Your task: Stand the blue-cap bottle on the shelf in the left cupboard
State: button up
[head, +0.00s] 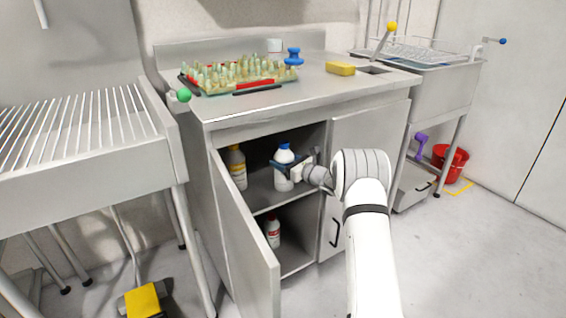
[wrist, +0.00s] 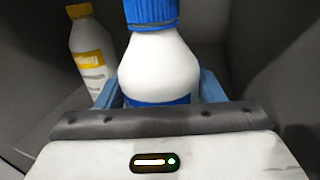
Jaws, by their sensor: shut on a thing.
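The blue-cap bottle (head: 284,170) is white with a blue label and is upright inside the open left cupboard (head: 262,150), at the upper shelf. My gripper (head: 292,172) reaches in from the right and is shut on it. In the wrist view the bottle (wrist: 158,65) stands between the blue fingers of my gripper (wrist: 158,92), and its base is hidden. The shelf (head: 262,199) shows below the bottle. I cannot tell whether the bottle's base touches the shelf.
A yellow-capped bottle (head: 237,168) stands on the same shelf to the left; it also shows in the wrist view (wrist: 91,55). A red-labelled bottle (head: 272,232) stands below. The open cupboard door (head: 245,235) swings out front left. The right door (head: 365,130) is closed.

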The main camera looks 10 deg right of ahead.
jog(key=o, duration=1.4)
jog(key=shift+f, duration=0.1)
jog(key=shift+o, duration=0.2)
jog(key=shift+s+d+r, duration=0.1)
jog(key=shift+r, duration=0.1)
jog(key=p+v, duration=0.3)
jog(key=v, duration=0.9)
jog(key=s+a+r+n+g, duration=0.4)
jog(key=s+a+n+g, duration=0.25)
jog(key=s, duration=0.35)
jog(key=s+a+r+n+g, duration=0.3)
jog(key=s+a+n+g, duration=0.2)
jog(key=s+a+n, duration=0.4)
jog(key=s+d+n+h, duration=0.2)
jog(key=s+n+h, duration=0.1)
jog(key=s, duration=0.5)
jog(key=s+d+n+g+h, duration=0.1)
jog(key=s+d+n+h, duration=0.2)
jog(key=s, duration=0.6)
jog(key=s+d+n+h, duration=0.2)
jog(key=s+n+h, duration=0.3)
jog(key=s, duration=0.4)
jog(key=shift+d+r+n, duration=0.3)
jog(key=shift+r+n, duration=0.15)
jog(key=shift+n, duration=0.4)
